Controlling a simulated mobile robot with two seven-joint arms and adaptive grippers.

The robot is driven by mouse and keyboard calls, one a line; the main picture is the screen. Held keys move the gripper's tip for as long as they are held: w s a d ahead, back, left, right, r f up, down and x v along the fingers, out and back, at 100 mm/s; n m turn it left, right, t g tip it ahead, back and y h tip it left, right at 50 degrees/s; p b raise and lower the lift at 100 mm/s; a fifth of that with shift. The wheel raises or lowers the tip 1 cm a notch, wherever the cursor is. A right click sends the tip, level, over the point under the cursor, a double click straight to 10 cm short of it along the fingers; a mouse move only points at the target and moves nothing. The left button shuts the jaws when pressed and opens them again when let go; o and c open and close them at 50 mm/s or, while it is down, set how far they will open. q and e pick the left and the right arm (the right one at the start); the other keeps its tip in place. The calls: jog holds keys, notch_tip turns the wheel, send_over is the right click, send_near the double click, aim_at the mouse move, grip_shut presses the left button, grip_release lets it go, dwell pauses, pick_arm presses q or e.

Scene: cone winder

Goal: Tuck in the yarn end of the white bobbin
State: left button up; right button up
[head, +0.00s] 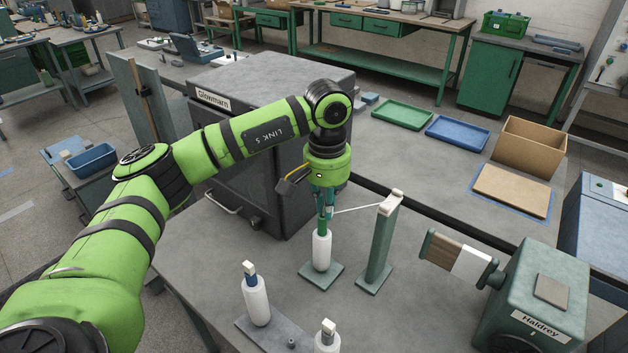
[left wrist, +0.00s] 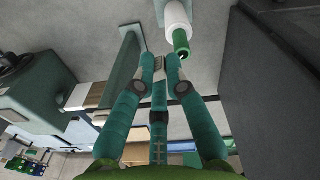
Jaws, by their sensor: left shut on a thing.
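A white bobbin (head: 321,250) with a green tube top stands upright on a small green base plate (head: 321,276). In the left wrist view the bobbin (left wrist: 178,20) shows at the top, its green tube end pointing toward the camera. My left gripper (head: 326,212) is above the bobbin, pointing down, close to the tube's top. In the left wrist view its fingertips (left wrist: 160,65) are close together with a small pale piece between them. A thin white yarn (head: 358,209) runs from the gripper to the pale top of a green post (head: 380,245). My right gripper is not in view.
Two more white bobbins (head: 256,300) stand at the front by a grey plate (head: 262,335). The green Haldrey machine (head: 530,300) with a brown-and-white roller (head: 455,258) is at the right. The dark Glowmarn cabinet (head: 270,180) stands close behind my left arm.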

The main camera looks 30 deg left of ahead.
aim_at(321, 216)
pick_arm(q)
jog(key=w+a, duration=0.1)
jog(key=w+a+r, duration=0.1)
jog(key=shift+w+a+n, duration=0.2)
jog(key=shift+w+n, duration=0.1)
jog(key=shift+a+f+b, duration=0.1)
jog(key=shift+f+b, duration=1)
jog(key=shift+f, duration=0.75)
jog(key=shift+f+b, duration=0.5)
jog(key=shift+b, duration=0.05)
jog(key=o, duration=0.8)
jog(key=shift+c, duration=0.2)
jog(key=shift+o, duration=0.4)
jog(key=o, duration=0.4)
